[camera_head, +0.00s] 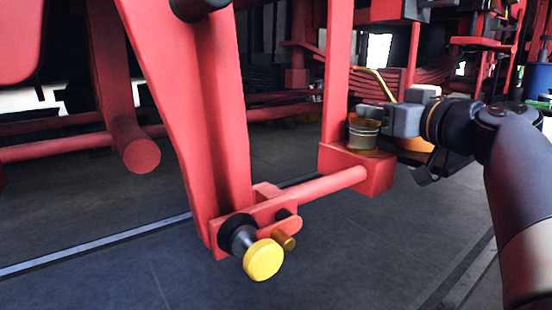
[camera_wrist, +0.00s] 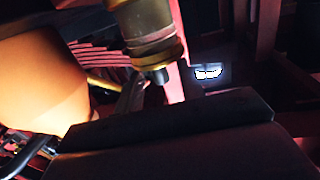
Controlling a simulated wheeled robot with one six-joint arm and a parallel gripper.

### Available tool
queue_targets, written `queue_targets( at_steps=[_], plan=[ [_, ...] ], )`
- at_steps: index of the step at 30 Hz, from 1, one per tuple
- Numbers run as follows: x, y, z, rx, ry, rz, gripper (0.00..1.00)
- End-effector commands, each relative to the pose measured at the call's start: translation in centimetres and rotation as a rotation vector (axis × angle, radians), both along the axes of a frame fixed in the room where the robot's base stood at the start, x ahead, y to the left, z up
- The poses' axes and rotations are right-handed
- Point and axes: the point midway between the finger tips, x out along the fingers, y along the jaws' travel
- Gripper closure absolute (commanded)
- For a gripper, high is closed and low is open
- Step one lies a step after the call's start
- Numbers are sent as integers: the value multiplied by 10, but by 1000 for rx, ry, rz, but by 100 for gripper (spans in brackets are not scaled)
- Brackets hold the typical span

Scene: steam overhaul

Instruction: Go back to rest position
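My gripper (camera_head: 378,115) is at the right of the head view, at the end of my dark arm. Its grey fingers point left, at a brass and silver cylindrical fitting (camera_head: 362,135) on top of a red block (camera_head: 372,174). The fingers appear right beside or over the fitting; I cannot tell whether they touch it or how far apart they are. In the wrist view a brass fitting (camera_wrist: 152,32) hangs at the top centre, above a dark flat part that fills the bottom. The fingertips are not clear there.
A red horizontal rod (camera_head: 320,187) joins the block to a slanted red link (camera_head: 210,110). A yellow round knob (camera_head: 263,259) sticks out at its lower end. An orange rounded thing (camera_wrist: 40,75) lies left in the wrist view. Dark floor (camera_head: 360,250) is open below.

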Motion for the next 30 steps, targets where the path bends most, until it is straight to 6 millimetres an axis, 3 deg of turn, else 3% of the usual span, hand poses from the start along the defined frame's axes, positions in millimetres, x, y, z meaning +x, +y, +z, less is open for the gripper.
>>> queue_targets(
  at_steps=[3,30],
  plan=[
    [0,0,8,-16,22,-1,63],
    [4,3,21,-136,187,1,63]
  ],
)
